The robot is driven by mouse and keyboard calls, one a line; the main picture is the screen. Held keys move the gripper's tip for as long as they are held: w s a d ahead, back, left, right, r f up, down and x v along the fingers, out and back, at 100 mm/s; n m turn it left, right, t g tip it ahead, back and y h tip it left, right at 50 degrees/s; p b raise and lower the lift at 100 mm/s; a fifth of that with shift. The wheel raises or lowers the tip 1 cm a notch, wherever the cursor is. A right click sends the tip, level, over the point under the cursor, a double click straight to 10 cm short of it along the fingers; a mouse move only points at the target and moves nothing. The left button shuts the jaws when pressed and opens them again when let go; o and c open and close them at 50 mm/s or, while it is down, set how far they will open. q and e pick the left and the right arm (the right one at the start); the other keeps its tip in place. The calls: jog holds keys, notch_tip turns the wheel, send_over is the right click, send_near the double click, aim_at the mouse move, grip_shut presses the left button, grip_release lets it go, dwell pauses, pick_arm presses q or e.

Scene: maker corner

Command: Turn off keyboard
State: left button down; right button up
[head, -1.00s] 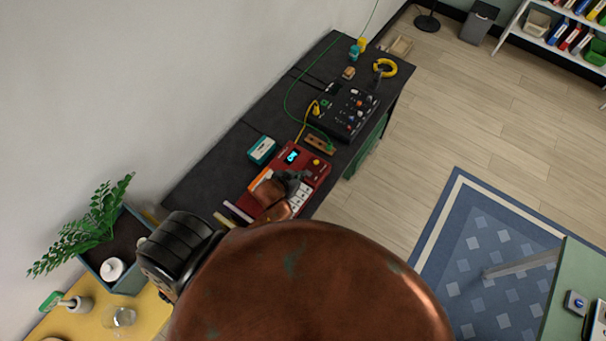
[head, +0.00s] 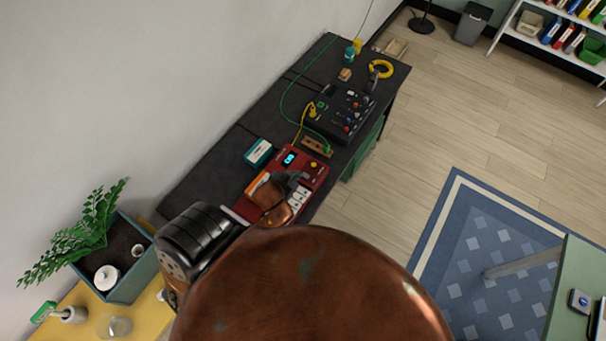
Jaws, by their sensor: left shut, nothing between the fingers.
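The keyboard (head: 311,167) is a red unit with white keys, a lit blue display (head: 289,158) and a yellow knob (head: 313,164). It lies on the dark bench in the middle of the head view. My left gripper (head: 299,178) is shut and empty, with its dark fingertips over the keyboard's middle, below the display. I cannot tell whether the tips touch it. My copper-coloured arm hides the keyboard's near part. My right gripper is not in view.
A black mixer (head: 342,110) with cables stands beyond the keyboard on the dark bench (head: 213,165). A teal box (head: 258,152) lies left of the keyboard. A yellow cable coil (head: 381,69) is at the far end. A planter (head: 138,271) stands at lower left.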

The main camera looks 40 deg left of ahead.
pick_arm(q)
send_over(305, 173)
jog(key=s+d, duration=0.1)
jog(key=s, duration=0.1)
jog(key=f, duration=0.6)
jog(key=shift+s+d, duration=0.1)
jog(key=shift+s, duration=0.1)
jog(key=shift+a+f, duration=0.2)
jog(key=shift+f, duration=1.05)
jog(key=shift+a+f, duration=0.1)
jog(key=shift+f, duration=0.7)
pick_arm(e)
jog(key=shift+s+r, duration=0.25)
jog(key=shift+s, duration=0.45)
pick_arm(q)
jog(key=shift+p, duration=0.3)
jog(key=shift+f, duration=0.25)
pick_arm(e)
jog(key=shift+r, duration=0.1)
